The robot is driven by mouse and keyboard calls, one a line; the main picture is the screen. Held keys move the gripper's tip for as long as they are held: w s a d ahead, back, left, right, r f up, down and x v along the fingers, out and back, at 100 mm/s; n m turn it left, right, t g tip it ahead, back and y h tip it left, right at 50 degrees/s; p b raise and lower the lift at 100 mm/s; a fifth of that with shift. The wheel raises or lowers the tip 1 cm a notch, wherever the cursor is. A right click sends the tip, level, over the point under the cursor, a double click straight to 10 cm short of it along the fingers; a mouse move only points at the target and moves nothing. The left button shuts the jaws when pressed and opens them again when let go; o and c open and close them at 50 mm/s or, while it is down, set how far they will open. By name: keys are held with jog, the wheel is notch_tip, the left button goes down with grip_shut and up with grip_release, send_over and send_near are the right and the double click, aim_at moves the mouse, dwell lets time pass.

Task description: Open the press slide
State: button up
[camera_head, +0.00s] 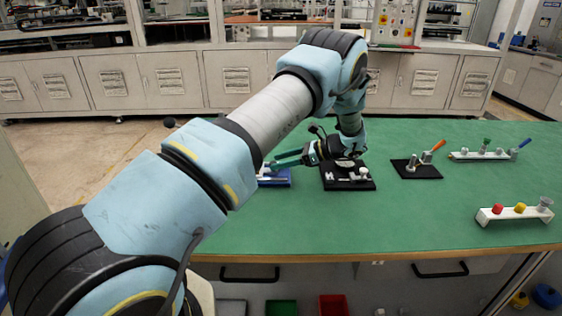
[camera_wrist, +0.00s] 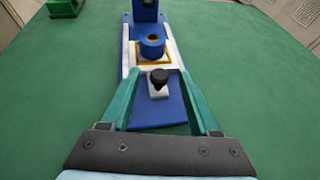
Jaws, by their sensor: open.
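The press (camera_wrist: 152,118) has a long blue base with a blue upright at its far end in the wrist view. A white slide (camera_wrist: 172,52) lies along it, with a blue ring on a gold-edged square. A black knob (camera_wrist: 159,77) stands on a white block at the slide's near end. My gripper (camera_wrist: 160,73) is open, its teal fingers on either side of the knob; I cannot tell whether they touch it. In the head view the press (camera_head: 275,183) sits left of centre, partly hidden by my arm, with my gripper (camera_head: 274,163) over it.
A black fixture (camera_head: 348,186) stands right of the press. A black plate with an orange-handled clamp (camera_head: 418,172) lies farther right. White racks stand at the back right (camera_head: 480,155) and front right (camera_head: 515,213). The green table's front middle is clear.

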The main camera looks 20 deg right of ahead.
jog(key=b+v, duration=0.3)
jog(key=v, duration=0.7)
jog(key=shift+w, duration=0.1)
jog(key=shift+s+d+r, duration=0.2)
jog(key=shift+d+r, duration=0.05)
jog(key=shift+d, duration=0.1)
